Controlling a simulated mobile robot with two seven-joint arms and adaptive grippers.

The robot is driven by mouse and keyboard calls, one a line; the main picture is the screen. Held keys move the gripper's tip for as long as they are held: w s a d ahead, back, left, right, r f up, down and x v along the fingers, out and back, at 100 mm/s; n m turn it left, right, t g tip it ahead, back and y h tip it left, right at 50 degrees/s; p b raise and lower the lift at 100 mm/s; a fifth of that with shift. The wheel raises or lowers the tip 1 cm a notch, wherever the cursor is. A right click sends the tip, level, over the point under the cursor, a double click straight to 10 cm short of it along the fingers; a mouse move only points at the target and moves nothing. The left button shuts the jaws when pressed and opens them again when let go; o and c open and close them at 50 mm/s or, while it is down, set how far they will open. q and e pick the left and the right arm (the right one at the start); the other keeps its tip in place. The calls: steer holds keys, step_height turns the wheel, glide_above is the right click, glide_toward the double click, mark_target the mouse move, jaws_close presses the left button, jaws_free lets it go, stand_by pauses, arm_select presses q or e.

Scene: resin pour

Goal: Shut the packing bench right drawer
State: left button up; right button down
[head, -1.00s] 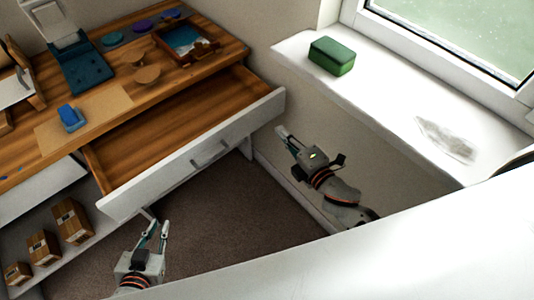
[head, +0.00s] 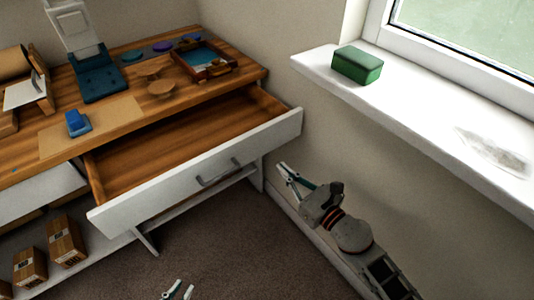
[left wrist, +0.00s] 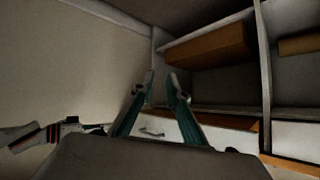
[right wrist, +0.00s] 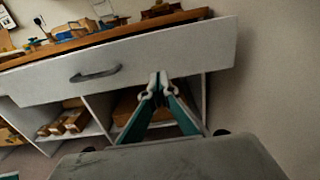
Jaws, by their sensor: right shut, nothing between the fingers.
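The packing bench's right drawer (head: 130,200) stands pulled out, empty inside, with a white front and a grey bar handle (head: 218,173). The right wrist view shows the drawer front (right wrist: 190,52) and handle (right wrist: 95,75) close ahead. My right gripper (head: 283,170) is to the right of the drawer front, apart from the handle; its fingertips (right wrist: 159,78) meet, with nothing between them. My left gripper (head: 180,289) shows only its fingertips at the bottom edge of the head view, below the drawer. Its fingers (left wrist: 161,82) are apart and empty.
A wooden bench top (head: 110,120) holds a blue stapler-like item (head: 76,122) and a framed tray (head: 204,60). Cardboard boxes (head: 65,242) stand on the lower shelf. A white windowsill (head: 420,108) with a green box (head: 357,65) is at right. Carpet (head: 240,250) before the drawer is clear.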

mark_target(260, 147)
steer(key=x, duration=0.7)
steer(key=shift+w+a+f, duration=0.15)
steer(key=shift+w+a+b, duration=0.3)
steer(key=shift+w+a, duration=0.1)
steer(key=shift+w, duration=0.15)
steer(key=shift+w, duration=0.15)
